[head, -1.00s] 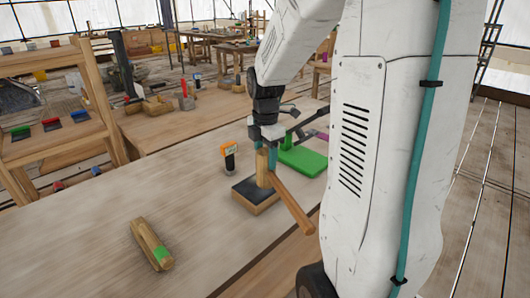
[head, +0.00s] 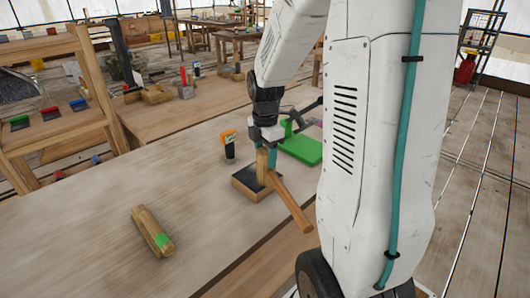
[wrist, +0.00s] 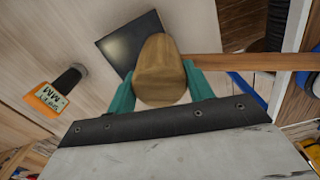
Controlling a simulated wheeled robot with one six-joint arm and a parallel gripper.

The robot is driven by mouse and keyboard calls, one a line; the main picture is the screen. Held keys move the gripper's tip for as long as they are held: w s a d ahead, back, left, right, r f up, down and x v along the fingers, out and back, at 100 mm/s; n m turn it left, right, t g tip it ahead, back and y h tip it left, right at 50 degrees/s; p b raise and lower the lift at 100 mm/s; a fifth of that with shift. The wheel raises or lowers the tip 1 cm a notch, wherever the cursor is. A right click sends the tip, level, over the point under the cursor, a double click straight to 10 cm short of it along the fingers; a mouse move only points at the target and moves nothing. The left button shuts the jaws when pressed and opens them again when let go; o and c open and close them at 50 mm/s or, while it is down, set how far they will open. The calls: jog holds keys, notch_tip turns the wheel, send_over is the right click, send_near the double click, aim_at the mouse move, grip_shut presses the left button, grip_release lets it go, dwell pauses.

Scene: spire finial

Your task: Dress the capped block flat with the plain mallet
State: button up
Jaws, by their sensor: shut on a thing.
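My gripper (head: 266,154) is shut on the plain wooden mallet. The mallet's head (head: 261,164) stands between the teal fingers, and its handle (head: 292,205) slants down to the right past the table edge. The wooden block with a dark top (head: 243,186) sits on the table directly below the mallet. Whether the head touches the block I cannot tell. In the wrist view the mallet head (wrist: 160,72) fills the space between the fingers and partly hides the dark top (wrist: 124,42).
An orange-and-black tool (head: 228,144) stands left behind the block. A green object (head: 300,148) lies to the right behind it. A wooden piece with a green patch (head: 152,231) lies at the front left. The table between is clear.

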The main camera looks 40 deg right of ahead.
jog(key=shift+r, duration=0.1)
jog(key=shift+r, duration=2.05)
jog(key=shift+f, duration=0.15)
notch_tip(320, 180, down, 4)
jog(key=shift+c, duration=0.7)
jog(key=shift+r, duration=2.1)
jog(key=shift+a, duration=0.15)
